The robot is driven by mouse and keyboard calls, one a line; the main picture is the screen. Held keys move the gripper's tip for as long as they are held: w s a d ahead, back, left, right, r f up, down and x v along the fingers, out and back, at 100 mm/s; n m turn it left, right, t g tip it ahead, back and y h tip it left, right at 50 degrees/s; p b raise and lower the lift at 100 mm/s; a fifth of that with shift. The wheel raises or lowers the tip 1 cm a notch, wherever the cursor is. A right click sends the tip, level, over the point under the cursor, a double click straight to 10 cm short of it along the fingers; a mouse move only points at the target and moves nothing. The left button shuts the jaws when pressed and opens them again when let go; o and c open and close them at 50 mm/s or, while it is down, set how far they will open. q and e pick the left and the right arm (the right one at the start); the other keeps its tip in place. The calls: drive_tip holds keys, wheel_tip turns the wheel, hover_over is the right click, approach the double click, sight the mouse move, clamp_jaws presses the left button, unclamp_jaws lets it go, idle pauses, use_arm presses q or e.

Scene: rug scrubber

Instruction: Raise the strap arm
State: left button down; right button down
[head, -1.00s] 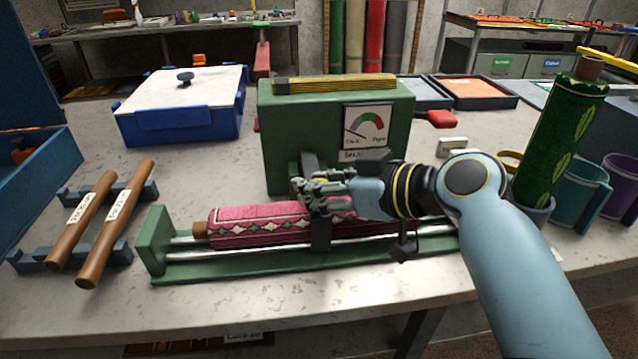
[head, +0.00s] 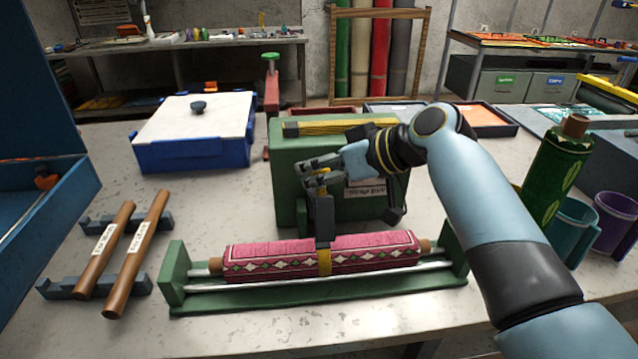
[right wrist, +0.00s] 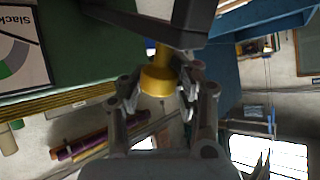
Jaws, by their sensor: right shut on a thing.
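The dark grey strap arm (head: 323,220) stands upright behind the pink patterned rug roll (head: 280,255), in front of the green machine box (head: 290,160). A yellow strap (head: 324,263) shows across the front of the roll, below the arm. My right gripper (head: 322,174) is at the arm's top end, shut on its yellow knob. In the right wrist view, the yellow knob (right wrist: 158,80) sits between my fingertips, with a dark bar of the arm above it. My left gripper is not in view.
The roll lies on rails in a green frame (head: 175,275). Two wooden rollers (head: 137,250) rest on a rack at left. A blue box with a white lid (head: 195,130) stands behind. A green roll (head: 552,175) and cups (head: 610,220) stand at right. The table front is clear.

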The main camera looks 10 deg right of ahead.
drive_tip(key=shift+w+d+r, duration=0.15)
drive_tip(key=shift+w+r, duration=0.4)
drive_tip(key=shift+w, duration=0.2)
drive_tip(key=c, duration=1.5)
unclamp_jaws()
drive_tip(key=shift+d, duration=0.1)
drive_tip(key=o, duration=0.5)
drive_tip(key=shift+s+d, duration=0.15)
drive_tip(key=shift+d, duration=0.1)
drive_tip(key=shift+a+f, duration=0.15)
drive_tip(key=shift+a, duration=0.05)
drive_tip(key=v, duration=1.2)
drive_tip(key=shift+s, duration=0.1)
